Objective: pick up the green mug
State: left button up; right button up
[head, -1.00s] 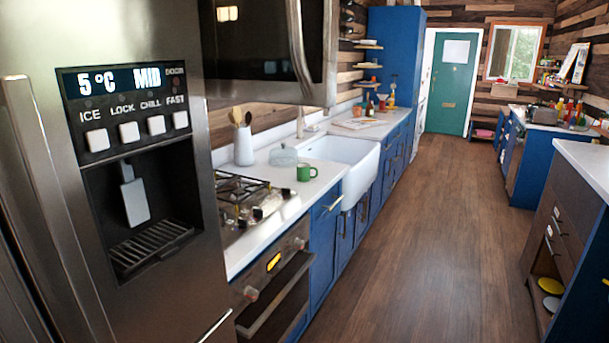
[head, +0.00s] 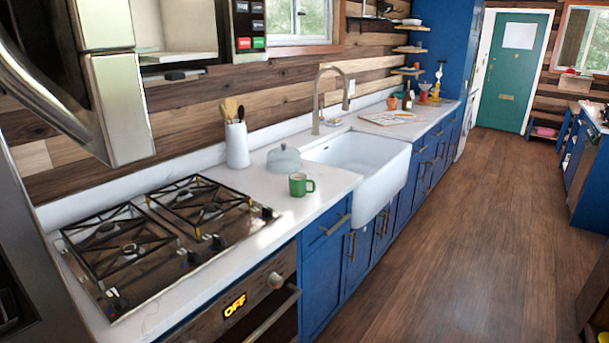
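The green mug (head: 298,185) stands upright on the white counter (head: 327,186), between the gas hob and the white sink. Its handle points to the right, and its inside looks pale. Neither of my grippers is in view.
The gas hob (head: 168,238) lies left of the mug. A glass-domed dish (head: 284,159) and a white utensil crock (head: 237,146) stand behind it. The sink (head: 352,165) and tap are to the right. An open microwave door (head: 113,85) juts out at upper left. The wooden floor (head: 455,230) is clear.

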aim_at(298, 181)
jog(key=i+l+u, duration=0.35)
jog(key=i+l, duration=0.65)
jog(key=i, duration=0.1)
